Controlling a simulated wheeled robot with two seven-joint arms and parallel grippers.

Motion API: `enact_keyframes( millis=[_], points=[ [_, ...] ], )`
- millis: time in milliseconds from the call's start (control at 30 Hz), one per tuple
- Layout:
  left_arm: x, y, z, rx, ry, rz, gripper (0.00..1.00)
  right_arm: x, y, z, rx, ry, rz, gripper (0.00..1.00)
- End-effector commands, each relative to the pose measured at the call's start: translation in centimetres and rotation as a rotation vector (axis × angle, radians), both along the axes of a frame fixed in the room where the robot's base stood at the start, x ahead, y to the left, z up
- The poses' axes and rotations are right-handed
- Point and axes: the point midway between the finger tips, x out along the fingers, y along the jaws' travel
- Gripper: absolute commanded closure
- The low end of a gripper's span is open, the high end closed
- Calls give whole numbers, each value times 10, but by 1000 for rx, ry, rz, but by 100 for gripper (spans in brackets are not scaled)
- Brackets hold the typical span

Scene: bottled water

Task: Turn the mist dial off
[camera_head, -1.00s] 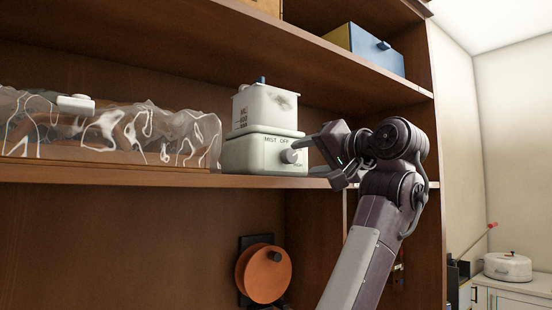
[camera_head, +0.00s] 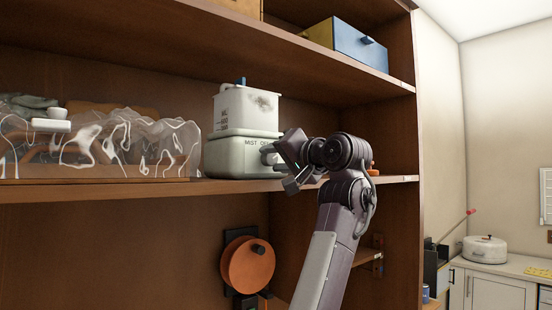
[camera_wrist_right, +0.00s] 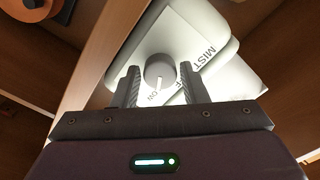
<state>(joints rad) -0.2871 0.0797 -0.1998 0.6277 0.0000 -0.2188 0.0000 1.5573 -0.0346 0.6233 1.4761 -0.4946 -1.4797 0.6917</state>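A white mist device (camera_head: 232,157) stands upright on the wooden shelf, with a white tank (camera_head: 245,110) on top. The words MIST and part of OFF show on its front. The mist dial (camera_wrist_right: 158,72) is a round grey-white knob with a pointer line running toward the bottom of the right wrist view. My right gripper (camera_wrist_right: 158,80) is open, with one finger on each side of the dial and narrow gaps showing. In the head view my right gripper (camera_head: 272,162) is at the device's right front and mostly hides the dial. My left gripper is not in view.
A crumpled transparent object (camera_head: 110,145) lies on the shelf left of the device. The shelf edge (camera_head: 130,189) runs under both. The upper shelf (camera_head: 310,52) holds a blue box (camera_head: 360,50). An orange disc (camera_head: 247,265) hangs below.

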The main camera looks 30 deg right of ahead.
Motion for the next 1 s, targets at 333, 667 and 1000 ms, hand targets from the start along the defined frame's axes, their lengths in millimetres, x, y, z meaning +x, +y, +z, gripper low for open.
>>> enact_keyframes(
  millis=[333, 667, 1000],
  points=[
    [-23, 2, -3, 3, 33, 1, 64, 0, 0, 0, -3, 0, 1, 91],
    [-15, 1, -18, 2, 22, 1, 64, 0, 0, -3, -108, -8, 0, 91],
    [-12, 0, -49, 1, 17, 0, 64, 0, -1, -4, -394, -32, -1, 91]
  ],
)
